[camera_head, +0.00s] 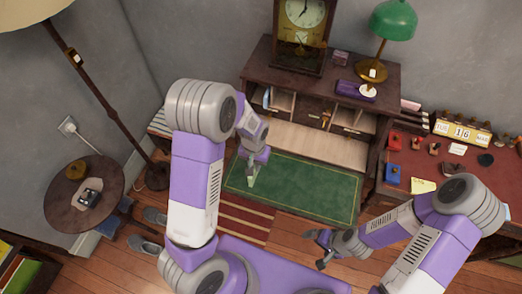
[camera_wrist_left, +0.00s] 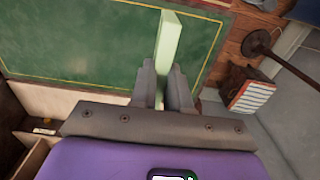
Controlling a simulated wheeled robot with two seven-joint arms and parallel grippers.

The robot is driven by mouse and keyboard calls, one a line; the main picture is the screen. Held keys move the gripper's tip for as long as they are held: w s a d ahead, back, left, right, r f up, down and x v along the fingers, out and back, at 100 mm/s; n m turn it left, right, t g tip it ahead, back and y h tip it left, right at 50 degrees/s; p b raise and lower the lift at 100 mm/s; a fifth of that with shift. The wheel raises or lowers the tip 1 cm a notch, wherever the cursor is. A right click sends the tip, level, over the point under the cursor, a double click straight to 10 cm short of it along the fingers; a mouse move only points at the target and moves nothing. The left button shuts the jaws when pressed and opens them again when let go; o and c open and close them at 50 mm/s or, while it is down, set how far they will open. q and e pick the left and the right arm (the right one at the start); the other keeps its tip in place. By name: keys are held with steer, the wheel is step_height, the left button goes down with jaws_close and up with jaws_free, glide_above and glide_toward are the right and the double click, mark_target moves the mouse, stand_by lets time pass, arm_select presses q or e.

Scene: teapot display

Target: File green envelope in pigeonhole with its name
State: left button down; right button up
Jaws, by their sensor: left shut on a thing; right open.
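My left gripper (camera_head: 252,164) is shut on the green envelope (camera_wrist_left: 169,38), a pale green thin block seen edge-on in the left wrist view. It also shows small in the head view (camera_head: 251,180), held over the green writing surface (camera_head: 310,195) of the desk. The pigeonholes (camera_head: 282,101) are open compartments at the back of this desk, behind the left gripper; no names are readable on them. They partly show at the lower left of the left wrist view (camera_wrist_left: 32,128). My right gripper (camera_head: 321,246) is open and empty in front of the desk.
A clock (camera_head: 303,22), a green lamp (camera_head: 392,22) and a purple box (camera_head: 357,91) stand on the desk top. A red-topped side table (camera_head: 428,160) with stamps and a calendar (camera_head: 462,131) is at right. A round table (camera_head: 60,208) is at left.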

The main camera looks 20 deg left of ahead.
arm_select(q)
steer(key=shift+w, duration=0.25)
steer(key=shift+s+f, duration=0.2)
steer(key=shift+s, duration=0.1)
steer(key=shift+s+f+b, duration=0.15)
steer(key=shift+f+b, duration=0.1)
steer(key=shift+b, duration=0.25)
step_height(320, 180, down, 2)
steer(key=shift+f+b, duration=0.25)
steer(key=shift+b, duration=0.65)
step_height(320, 180, down, 6)
steer(key=b, duration=0.4)
steer(key=shift+r, duration=0.2)
steer(key=c, duration=1)
jaws_free()
